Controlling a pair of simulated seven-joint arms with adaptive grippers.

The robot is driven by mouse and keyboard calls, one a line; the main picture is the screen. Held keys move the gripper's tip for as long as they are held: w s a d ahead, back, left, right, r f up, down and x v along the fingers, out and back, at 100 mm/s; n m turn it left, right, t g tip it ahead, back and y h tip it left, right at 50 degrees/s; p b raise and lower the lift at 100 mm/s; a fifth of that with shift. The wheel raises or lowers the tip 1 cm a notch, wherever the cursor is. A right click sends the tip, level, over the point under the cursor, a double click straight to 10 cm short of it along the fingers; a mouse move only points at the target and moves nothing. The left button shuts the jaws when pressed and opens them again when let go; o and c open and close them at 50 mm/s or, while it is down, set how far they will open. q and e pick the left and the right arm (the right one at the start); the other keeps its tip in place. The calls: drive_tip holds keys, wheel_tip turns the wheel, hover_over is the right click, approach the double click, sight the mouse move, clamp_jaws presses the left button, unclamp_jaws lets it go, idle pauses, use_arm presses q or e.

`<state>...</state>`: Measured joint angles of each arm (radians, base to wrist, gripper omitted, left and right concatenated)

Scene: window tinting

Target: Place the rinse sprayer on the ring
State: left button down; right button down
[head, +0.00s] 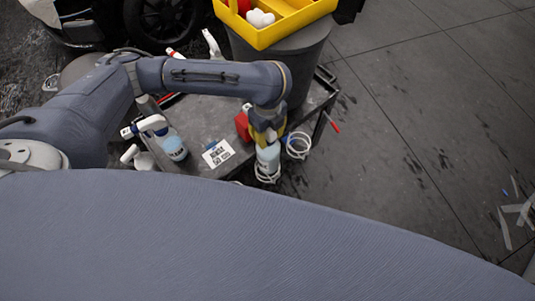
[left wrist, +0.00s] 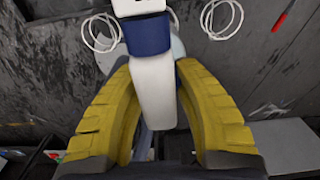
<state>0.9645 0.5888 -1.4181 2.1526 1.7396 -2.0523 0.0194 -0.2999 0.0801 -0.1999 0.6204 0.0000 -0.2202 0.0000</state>
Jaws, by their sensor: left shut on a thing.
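My left gripper (head: 268,132) is shut on the rinse sprayer (head: 268,158), a pale blue bottle that hangs below the fingers near the cart's front right corner. In the left wrist view, the yellow fingers sit on both sides of its white head (left wrist: 152,88), with a dark blue collar (left wrist: 147,34). One white wire ring (head: 267,179) shows around the bottle's lower end; I cannot tell whether the bottle touches it. A second white ring (head: 298,145) lies empty just right of the bottle. Both rings show in the left wrist view, left (left wrist: 101,33) and right (left wrist: 222,18). My right gripper is not in view.
On the dark cart top (head: 205,112) stand another blue spray bottle (head: 174,148), a white sprayer (head: 135,156), a printed card (head: 217,153) and a red block (head: 242,126). A grey bin (head: 303,65) under a yellow tray (head: 268,37) stands behind. The floor at right is mostly clear.

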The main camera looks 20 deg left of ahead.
use_arm(q)
wheel_tip(320, 180, down, 13)
drive_tip(key=shift+f, duration=0.1)
idle(0.7)
drive_tip(key=c, duration=1)
unclamp_jaws()
drive_tip(key=shift+o, duration=0.2)
wheel_tip(320, 180, up, 12)
drive_tip(key=shift+r, duration=0.1)
